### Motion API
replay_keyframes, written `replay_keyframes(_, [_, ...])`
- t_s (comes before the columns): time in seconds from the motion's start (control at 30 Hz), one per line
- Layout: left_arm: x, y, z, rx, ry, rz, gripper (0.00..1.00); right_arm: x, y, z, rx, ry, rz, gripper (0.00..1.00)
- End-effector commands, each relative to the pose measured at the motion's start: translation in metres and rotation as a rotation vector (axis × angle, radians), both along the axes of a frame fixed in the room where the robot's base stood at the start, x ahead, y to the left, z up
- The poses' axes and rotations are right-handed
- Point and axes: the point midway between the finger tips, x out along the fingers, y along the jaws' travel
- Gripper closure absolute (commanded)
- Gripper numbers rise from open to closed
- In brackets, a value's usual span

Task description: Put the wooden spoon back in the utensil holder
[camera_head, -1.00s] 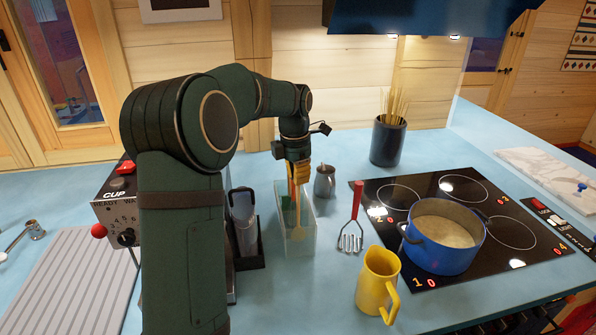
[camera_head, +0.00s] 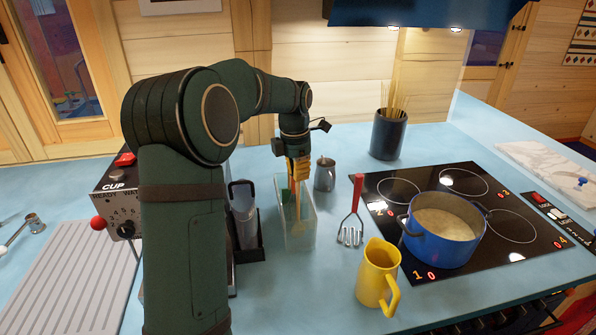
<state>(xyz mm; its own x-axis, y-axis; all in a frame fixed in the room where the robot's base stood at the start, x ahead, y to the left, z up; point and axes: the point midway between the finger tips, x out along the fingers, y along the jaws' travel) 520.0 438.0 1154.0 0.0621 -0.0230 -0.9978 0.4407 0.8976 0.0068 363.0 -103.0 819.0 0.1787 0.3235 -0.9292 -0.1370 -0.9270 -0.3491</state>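The utensil holder (camera_head: 308,235) is a clear, open-topped box standing on the blue counter, left of the whisk-like masher. My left gripper (camera_head: 299,180) is above its far end, with yellow fingers pointing down. The fingers look closed around the top of the wooden spoon (camera_head: 298,215). The spoon hangs upright below them, its lower part inside the holder, seen through the clear wall. Whether its tip touches the holder's floor cannot be told. A green utensil (camera_head: 286,197) shows beside the spoon in the holder. My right gripper is out of view.
A black-based jug stand (camera_head: 249,246) stands close left of the holder. A metal cup (camera_head: 325,175) is behind right. A red-handled masher (camera_head: 352,220), yellow pitcher (camera_head: 376,274) and blue pot (camera_head: 442,240) on the hob are to the right. A dark spaghetti jar (camera_head: 388,136) stands behind.

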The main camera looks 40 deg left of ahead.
Motion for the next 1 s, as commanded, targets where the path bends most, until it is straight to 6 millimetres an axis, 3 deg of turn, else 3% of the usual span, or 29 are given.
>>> replay_keyframes(0.93, [0.0,-0.0001,-0.0071,0.0,0.0,0.0,1.0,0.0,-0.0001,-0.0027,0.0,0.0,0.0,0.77])
replay_keyframes(1.0, [0.0,-0.0001,-0.0071,0.0,0.0,0.0,0.7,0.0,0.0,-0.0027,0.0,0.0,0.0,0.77])
